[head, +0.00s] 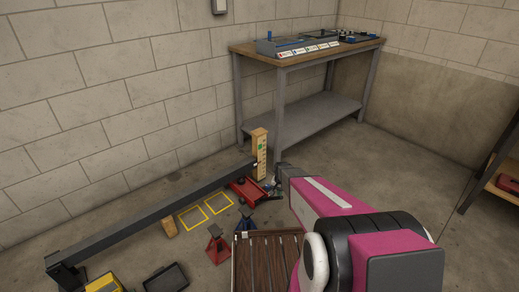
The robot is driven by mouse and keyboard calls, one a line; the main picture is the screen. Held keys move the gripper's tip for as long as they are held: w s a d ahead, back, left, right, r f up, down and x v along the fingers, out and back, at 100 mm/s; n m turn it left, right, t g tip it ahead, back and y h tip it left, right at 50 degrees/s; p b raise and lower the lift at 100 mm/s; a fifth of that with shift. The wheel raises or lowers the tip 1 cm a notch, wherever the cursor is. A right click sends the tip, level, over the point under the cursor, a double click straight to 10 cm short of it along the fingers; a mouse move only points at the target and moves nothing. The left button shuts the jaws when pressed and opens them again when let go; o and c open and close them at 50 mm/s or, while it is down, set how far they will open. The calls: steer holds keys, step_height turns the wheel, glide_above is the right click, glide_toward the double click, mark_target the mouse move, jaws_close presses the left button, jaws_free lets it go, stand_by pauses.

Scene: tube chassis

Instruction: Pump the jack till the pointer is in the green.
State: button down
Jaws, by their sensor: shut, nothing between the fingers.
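A workbench (310,48) stands behind. A slatted board (267,262) is in front. Floor right of my arm is clear.

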steer(key=shift+f, duration=7.6)
step_height(320, 180, up, 16)
steer(key=shift+f, duration=0.2)
steer(key=shift+f, duration=7.85)
step_height(320, 180, up, 16)
steer(key=shift+f, duration=0.1)
